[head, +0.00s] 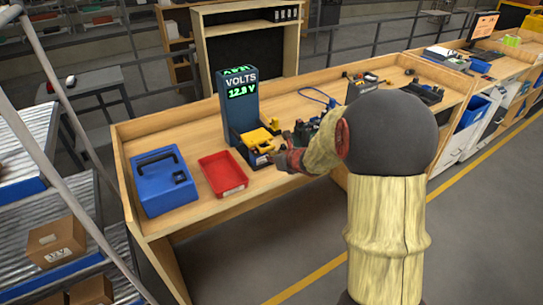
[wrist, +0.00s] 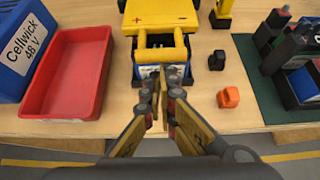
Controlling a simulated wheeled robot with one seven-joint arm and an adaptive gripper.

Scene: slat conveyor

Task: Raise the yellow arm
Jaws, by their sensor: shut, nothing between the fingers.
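The yellow arm (wrist: 160,18) is a broad yellow piece marked with a plus and a minus. It lies low over a block with a grey top, at the foot of the blue volts display (head: 239,100). It also shows in the head view (head: 258,138). A yellow crossbar (wrist: 161,54) forms its near end. My gripper (wrist: 160,82) is shut and empty, just in front of the crossbar and the block. Whether the fingertips touch them I cannot tell. In the head view my arm hides part of the bench.
A red tray (head: 223,173) and a blue case (head: 164,181) stand to the left. Some bare wood shows between the tray and my gripper.

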